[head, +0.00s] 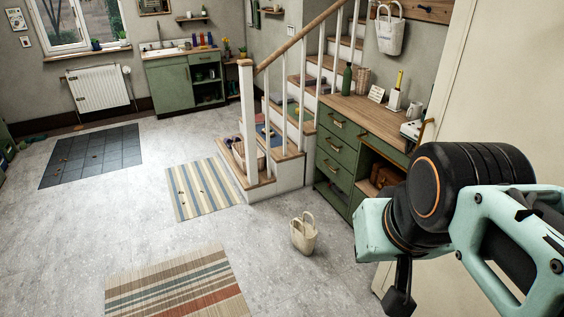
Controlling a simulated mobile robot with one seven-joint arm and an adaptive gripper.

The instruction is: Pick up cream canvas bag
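A cream canvas bag (303,234) with two handles stands upright on the grey floor, left of the green cabinet's near end. A second cream bag (390,34) hangs by its handles from a wall rail at the upper right. My arm comes in from the right. A dark part at its lower end, seemingly my gripper (399,298), is only partly visible at the bottom edge. It is right of the floor bag in the picture and apart from it. Its fingers cannot be made out clearly.
A green cabinet (334,160) holds a bottle, mug and other items on top. A staircase with a white newel post (247,125) stands behind the floor bag. Striped rugs (203,188) (176,286) and a dark tiled mat (92,155) lie left. Floor around the bag is clear.

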